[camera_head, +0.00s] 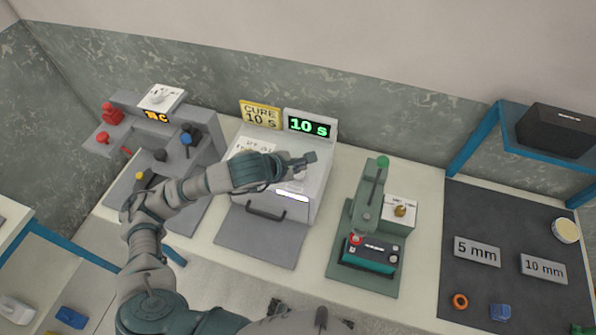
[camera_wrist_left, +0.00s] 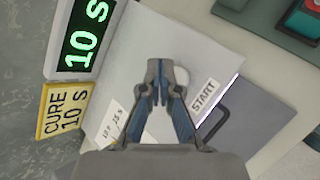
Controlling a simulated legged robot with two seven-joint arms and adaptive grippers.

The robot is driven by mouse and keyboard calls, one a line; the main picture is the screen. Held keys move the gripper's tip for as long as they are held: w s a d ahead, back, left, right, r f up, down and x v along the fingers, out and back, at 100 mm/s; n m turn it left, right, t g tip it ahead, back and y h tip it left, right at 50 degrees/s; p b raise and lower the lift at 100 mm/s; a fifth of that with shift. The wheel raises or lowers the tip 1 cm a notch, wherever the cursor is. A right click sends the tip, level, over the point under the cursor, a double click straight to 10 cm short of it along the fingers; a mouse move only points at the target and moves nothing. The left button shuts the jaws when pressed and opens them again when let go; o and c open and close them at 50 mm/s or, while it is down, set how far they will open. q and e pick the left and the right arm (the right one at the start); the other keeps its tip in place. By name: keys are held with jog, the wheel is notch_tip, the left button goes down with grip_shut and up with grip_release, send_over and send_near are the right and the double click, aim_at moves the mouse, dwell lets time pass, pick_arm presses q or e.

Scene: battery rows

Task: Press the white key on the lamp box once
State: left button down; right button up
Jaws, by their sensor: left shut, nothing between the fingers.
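The lamp box (camera_head: 312,194) is a pale grey box with a glowing slit at its front and a flap with a dark handle. Its top also shows in the left wrist view (camera_wrist_left: 150,35). The round white key (camera_wrist_left: 182,76) lies on the top beside the START label (camera_wrist_left: 204,100), partly hidden by a finger. My left gripper (camera_head: 308,158) is shut and empty over the box top. In the left wrist view its fingertips (camera_wrist_left: 160,66) are just beside the key. I cannot tell whether they touch anything.
A green display (camera_head: 308,125) reads 10 s beside a yellow CURE 10 s sign (camera_head: 260,115). A grey machine (camera_head: 185,150) stands left. A green press (camera_head: 365,215) stands right, then a dark mat (camera_head: 470,205) with 5 mm and 10 mm labels. Dark parts at the bottom edge are unclear.

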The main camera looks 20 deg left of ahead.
aim_at(299, 175)
pick_arm(q)
jog(key=shift+d+r+p, duration=0.1)
jog(key=shift+r+p, duration=1)
jog(key=shift+r, duration=1.3)
jog(key=shift+f, duration=0.1)
